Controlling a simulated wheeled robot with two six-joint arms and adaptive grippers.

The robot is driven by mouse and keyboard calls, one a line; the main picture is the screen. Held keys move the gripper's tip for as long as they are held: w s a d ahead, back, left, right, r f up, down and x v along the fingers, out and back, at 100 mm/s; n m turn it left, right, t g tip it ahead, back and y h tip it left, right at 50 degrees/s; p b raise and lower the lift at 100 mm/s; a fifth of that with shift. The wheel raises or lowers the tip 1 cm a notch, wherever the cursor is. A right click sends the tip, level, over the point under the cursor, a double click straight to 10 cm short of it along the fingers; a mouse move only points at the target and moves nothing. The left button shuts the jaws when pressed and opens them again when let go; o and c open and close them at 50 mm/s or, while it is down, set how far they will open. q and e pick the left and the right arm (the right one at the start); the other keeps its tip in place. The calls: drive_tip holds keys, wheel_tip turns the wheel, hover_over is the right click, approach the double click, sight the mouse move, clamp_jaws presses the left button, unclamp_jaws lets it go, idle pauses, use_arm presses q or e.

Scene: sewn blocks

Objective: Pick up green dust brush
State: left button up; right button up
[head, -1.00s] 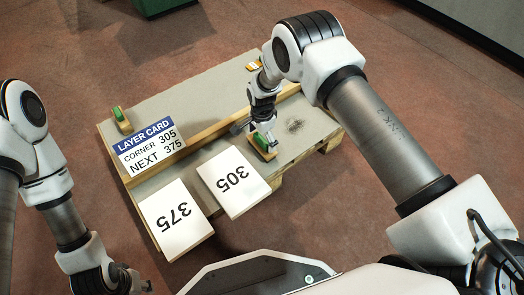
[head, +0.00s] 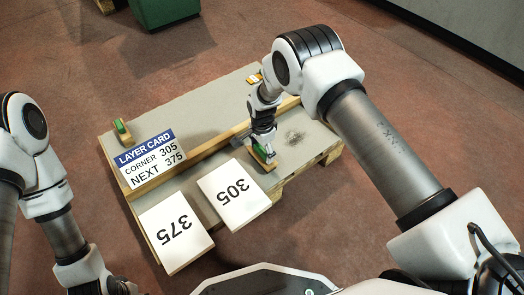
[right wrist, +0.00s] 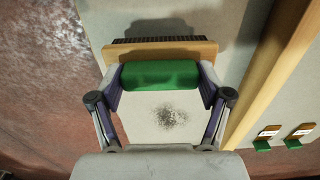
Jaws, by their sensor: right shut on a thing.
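The green dust brush (head: 260,154) is at the front right part of the pallet top, beside the wooden strip. In the right wrist view it has a green handle (right wrist: 160,74), a tan wooden back and dark bristles along the far edge. My right gripper (head: 266,150) is shut on the green handle, with one finger at each end. I cannot tell whether the bristles touch the board. My left gripper (head: 122,287) is at the bottom left, away from the pallet, and its fingers are not clear.
Another green-topped block (head: 122,130) stands at the left. A wooden strip (head: 205,150) crosses the pallet.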

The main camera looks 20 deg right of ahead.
drive_tip(key=r, duration=0.1)
drive_tip(key=p, duration=0.1)
drive_tip(key=a+r, duration=0.1)
drive_tip(key=shift+s+r, duration=0.25)
drive_tip(key=shift+r, duration=0.05)
drive_tip(key=s+a+p, duration=0.1)
drive_tip(key=s+a, duration=0.1)
drive_tip(key=a, duration=0.1)
drive_tip(key=s+a+p, duration=0.1)
drive_tip(key=a+p, duration=0.1)
drive_tip(key=a, duration=0.2)
drive_tip(key=s+a+r+p, duration=0.1)
drive_tip(key=s+a+p, duration=0.1)
drive_tip(key=a, duration=0.2)
drive_tip(key=shift+s+a+r, duration=0.1)
drive_tip(key=shift+s+a, duration=0.15)
drive_tip(key=shift+s, duration=0.1)
drive_tip(key=p, duration=0.3)
drive_tip(key=a+p, duration=0.1)
drive_tip(key=p, duration=0.3)
drive_tip(key=shift+s+a+r, duration=0.2)
drive_tip(key=shift+s+a, duration=0.05)
drive_tip(key=shift+s, duration=0.1)
drive_tip(key=shift+a+f+p, duration=0.1)
drive_tip(key=shift+a+p, duration=0.05)
drive_tip(key=shift+p, duration=0.35)
drive_tip(key=shift+f, duration=0.25)
use_arm(q)
wheel_tip(320, 180, up, 15)
drive_tip(key=shift+f, duration=0.15)
